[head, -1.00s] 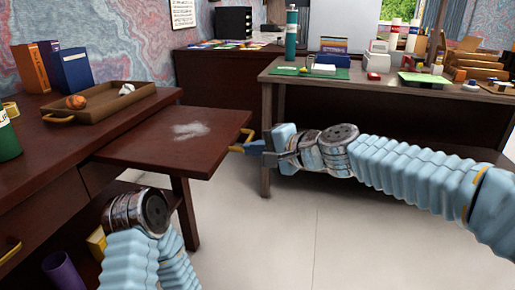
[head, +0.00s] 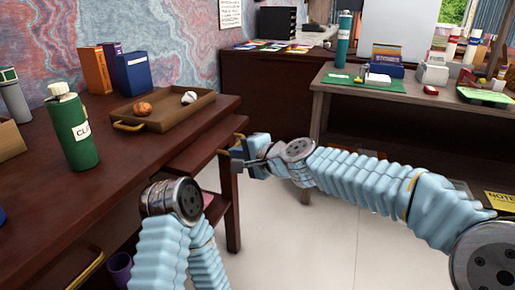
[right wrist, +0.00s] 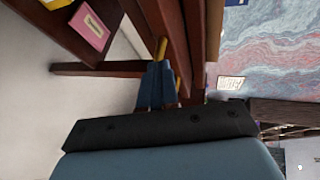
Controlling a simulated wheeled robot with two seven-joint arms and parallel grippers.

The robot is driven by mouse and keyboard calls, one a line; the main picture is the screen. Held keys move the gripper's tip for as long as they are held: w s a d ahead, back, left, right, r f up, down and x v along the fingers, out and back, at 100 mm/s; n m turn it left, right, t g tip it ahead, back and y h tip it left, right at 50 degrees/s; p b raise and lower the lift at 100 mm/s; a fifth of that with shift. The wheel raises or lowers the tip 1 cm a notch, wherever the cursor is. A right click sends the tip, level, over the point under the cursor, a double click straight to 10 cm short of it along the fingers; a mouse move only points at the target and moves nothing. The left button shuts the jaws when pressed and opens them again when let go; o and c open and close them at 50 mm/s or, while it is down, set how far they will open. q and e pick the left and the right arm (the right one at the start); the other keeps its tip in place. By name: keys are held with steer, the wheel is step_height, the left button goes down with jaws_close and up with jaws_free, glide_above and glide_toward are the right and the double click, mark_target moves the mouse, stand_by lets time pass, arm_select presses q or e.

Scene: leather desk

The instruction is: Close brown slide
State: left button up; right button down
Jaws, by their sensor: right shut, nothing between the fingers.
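The brown slide (head: 207,143) is a dark wooden board under the desk top's right end, now showing only as a narrow strip. Its brass handle (head: 225,151) is on its right edge and also shows in the right wrist view (right wrist: 161,47). My right gripper (head: 240,153) is at the handle, shut with nothing between its fingers. In the right wrist view its blue fingertips (right wrist: 156,86) are close together at the handle's end; whether they touch it is hard to tell. My left arm shows at the lower left, but its gripper is not visible.
On the desk (head: 85,190) stand a green bottle (head: 74,130), several books (head: 112,70) and a tray (head: 165,121) holding small balls. A second table (head: 330,100) with supplies stands behind my right arm. The floor (head: 310,235) between is clear.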

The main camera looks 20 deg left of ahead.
mark_target(216, 148)
steer(key=a+p, duration=0.2)
steer(key=a, duration=0.2)
steer(key=shift+a+r, duration=0.15)
steer(key=shift+a, duration=0.15)
arm_select(q)
steer(key=shift+s+d+r, duration=0.1)
steer(key=shift+d+r, duration=0.15)
steer(key=shift+r, duration=0.55)
steer(key=shift+s+d+r, duration=0.1)
steer(key=shift+d+r, duration=0.1)
steer(key=shift+r, duration=0.6)
arm_select(e)
steer(key=shift+w+a, duration=0.1)
steer(key=shift+a, duration=0.5)
steer(key=shift+d, duration=0.1)
